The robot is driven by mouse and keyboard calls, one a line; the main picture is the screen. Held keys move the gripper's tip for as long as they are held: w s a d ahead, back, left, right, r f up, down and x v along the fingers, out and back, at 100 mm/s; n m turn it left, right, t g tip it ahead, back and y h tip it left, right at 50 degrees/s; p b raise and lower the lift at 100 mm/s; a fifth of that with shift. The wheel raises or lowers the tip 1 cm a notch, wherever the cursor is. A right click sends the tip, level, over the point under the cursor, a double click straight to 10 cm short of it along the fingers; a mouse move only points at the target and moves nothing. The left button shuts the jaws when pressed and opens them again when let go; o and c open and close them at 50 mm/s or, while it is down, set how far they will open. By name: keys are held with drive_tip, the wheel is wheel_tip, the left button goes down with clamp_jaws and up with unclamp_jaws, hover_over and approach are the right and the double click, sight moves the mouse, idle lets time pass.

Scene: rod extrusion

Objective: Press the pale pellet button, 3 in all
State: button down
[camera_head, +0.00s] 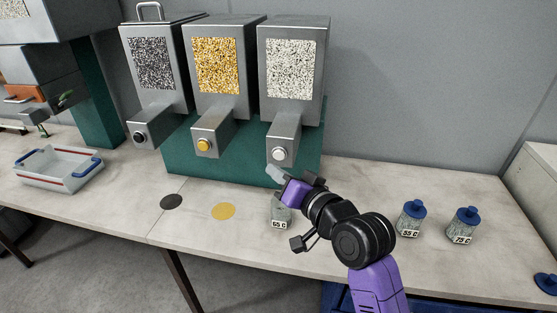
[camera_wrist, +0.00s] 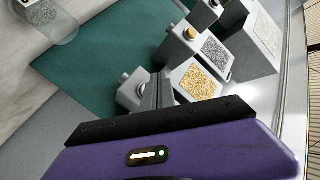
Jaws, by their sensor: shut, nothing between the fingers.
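The pale button (camera_head: 279,154) is a white round knob on the spout front of the right dispenser, whose window shows pale pellets (camera_head: 291,70). It also shows in the wrist view (camera_wrist: 127,78), just left of my fingertips. My gripper (camera_head: 274,174) is shut and empty, with its grey fingertips just below the pale button in the head view. In the wrist view the shut fingers (camera_wrist: 158,88) point toward the dispenser spouts. I cannot tell whether they touch the button. A jar labelled 65 C (camera_head: 279,212) stands on the table below my gripper, partly hidden by it.
A yellow button (camera_head: 204,146) and a dark button (camera_head: 139,138) sit on the dispensers to the left. Blue-lidded jars 55 C (camera_head: 411,218) and 75 C (camera_head: 463,226) stand right. A dark disc (camera_head: 171,202) and yellow disc (camera_head: 223,211) mark the table. A tray (camera_head: 58,168) lies far left.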

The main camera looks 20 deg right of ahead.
drive_tip(key=shift+w+d, duration=0.6)
drive_tip(key=shift+w, duration=0.25)
drive_tip(key=shift+w+d, duration=0.1)
idle(1.5)
drive_tip(key=shift+w+d, duration=0.15)
drive_tip(key=shift+w, duration=0.1)
drive_tip(key=shift+w+d, duration=0.3)
drive_tip(key=shift+w, duration=0.1)
idle(0.9)
idle(0.3)
drive_tip(key=shift+s+a+p, duration=0.3)
drive_tip(key=shift+s+a, duration=0.2)
drive_tip(key=shift+s, duration=0.25)
drive_tip(key=s+a+p, duration=0.1)
drive_tip(key=s, duration=0.1)
drive_tip(key=s+a+p, duration=0.1)
drive_tip(key=s+a, duration=0.1)
idle(0.4)
